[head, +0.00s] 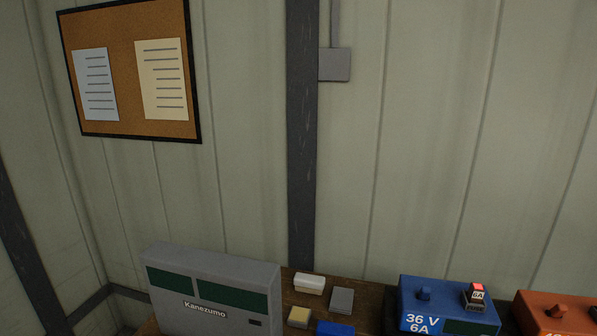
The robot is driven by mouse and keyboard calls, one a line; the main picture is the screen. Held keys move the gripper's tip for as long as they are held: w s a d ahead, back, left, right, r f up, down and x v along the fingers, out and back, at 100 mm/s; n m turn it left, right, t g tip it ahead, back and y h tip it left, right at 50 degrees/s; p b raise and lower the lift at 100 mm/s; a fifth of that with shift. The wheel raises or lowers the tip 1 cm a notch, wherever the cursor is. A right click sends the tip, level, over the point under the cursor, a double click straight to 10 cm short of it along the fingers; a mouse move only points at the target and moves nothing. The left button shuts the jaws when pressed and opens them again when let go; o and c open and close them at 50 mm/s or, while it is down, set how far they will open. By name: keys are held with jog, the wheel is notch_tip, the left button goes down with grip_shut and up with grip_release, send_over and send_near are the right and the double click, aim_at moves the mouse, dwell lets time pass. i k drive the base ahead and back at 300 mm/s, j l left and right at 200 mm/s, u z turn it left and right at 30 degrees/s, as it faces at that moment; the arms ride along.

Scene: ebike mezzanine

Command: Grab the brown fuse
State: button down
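I see no fuse that is clearly brown in the head view. A small yellowish-tan block (299,317) lies on the brown bench top near the bottom edge. Next to it are a white block (309,284), a grey block (342,299) and a blue block (335,328), which the frame's edge partly cuts. I cannot tell whether any of these are fuses. My gripper is not in view.
A grey Kanezumo box (215,290) stands left of the blocks. A blue 36 V 6A unit (448,306) and an orange unit (556,314) stand to the right. A corkboard (130,110) hangs on the wall behind, beside a dark post (301,150).

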aim_at(476, 292)
jog(key=j+z, duration=0.15)
jog(key=z, duration=0.25)
jog(key=j+z, duration=0.15)
jog(key=z, duration=0.25)
jog(key=j+z, duration=0.1)
jog(key=z, duration=0.25)
